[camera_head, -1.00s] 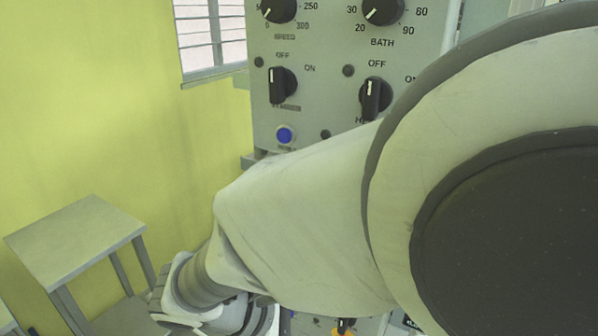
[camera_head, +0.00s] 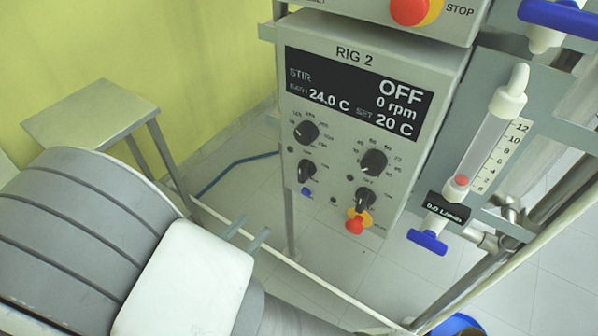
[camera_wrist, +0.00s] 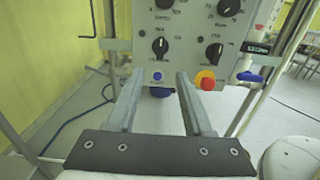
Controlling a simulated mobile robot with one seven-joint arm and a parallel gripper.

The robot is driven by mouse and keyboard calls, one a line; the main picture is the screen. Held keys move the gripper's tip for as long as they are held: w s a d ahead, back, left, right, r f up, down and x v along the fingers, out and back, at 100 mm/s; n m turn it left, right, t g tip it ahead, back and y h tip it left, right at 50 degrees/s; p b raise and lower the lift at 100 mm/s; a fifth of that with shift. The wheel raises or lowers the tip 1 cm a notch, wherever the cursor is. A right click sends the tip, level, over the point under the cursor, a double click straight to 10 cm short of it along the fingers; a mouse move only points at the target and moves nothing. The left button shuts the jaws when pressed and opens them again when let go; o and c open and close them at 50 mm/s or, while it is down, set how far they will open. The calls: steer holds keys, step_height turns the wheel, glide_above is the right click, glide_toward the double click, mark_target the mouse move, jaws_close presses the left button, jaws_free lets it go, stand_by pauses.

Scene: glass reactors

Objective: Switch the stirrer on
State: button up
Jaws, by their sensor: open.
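The RIG 2 control panel (camera_head: 345,120) faces me in the head view. Its display (camera_head: 358,88) reads STIR OFF, 0 rpm. The black stirrer switch (camera_head: 306,170) is the lower left knob, above a small blue button (camera_head: 306,192). In the wrist view the stirrer switch (camera_wrist: 160,46) has its white pointer mark roughly upright. My gripper (camera_head: 255,225) is open and empty, left of and apart from the panel in the head view. In the wrist view my gripper's fingers (camera_wrist: 160,75) point at the panel's lower part, with the blue button (camera_wrist: 157,76) between the tips and the switch just above.
A heater switch (camera_head: 365,198) and a red stop button (camera_head: 355,222) sit at the panel's lower right. A flowmeter (camera_head: 487,140) with blue taps stands right of it. A grey side table (camera_head: 90,112) is at left. Another panel's red STOP button (camera_head: 409,10) is above.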

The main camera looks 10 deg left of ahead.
mark_target(300, 175)
steer(key=b+x, duration=0.1)
steer(key=x, duration=1.4)
steer(key=shift+w+d, duration=0.15)
steer(key=shift+c, duration=0.2)
jaws_close()
